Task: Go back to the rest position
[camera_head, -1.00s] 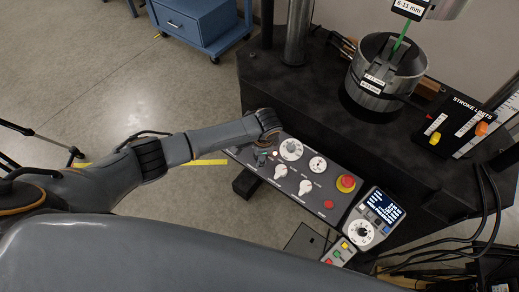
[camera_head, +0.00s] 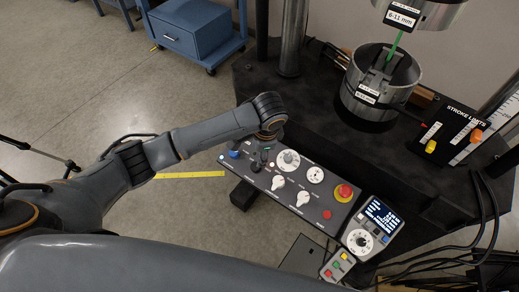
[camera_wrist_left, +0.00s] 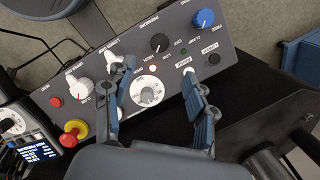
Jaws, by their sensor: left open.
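My left arm reaches in from the left in the head view, over the left end of a grey control panel. My left gripper (camera_head: 262,157) is mostly hidden under its own wrist there. In the left wrist view my left gripper (camera_wrist_left: 155,92) is open, its two blue-grey fingers apart with nothing between them but the panel behind. The control panel (camera_wrist_left: 137,70) carries a white dial (camera_wrist_left: 146,91), a blue knob (camera_wrist_left: 203,19), a black knob (camera_wrist_left: 159,42) and a red stop button (camera_wrist_left: 74,132). My right gripper is in neither view.
A black machine base (camera_head: 300,120) carries a metal cylinder (camera_head: 381,85) with a green specimen (camera_head: 394,46) standing above it. A display unit (camera_head: 371,228) and cables (camera_head: 470,225) are at the right. A blue cabinet (camera_head: 190,28) stands behind. Open floor lies left.

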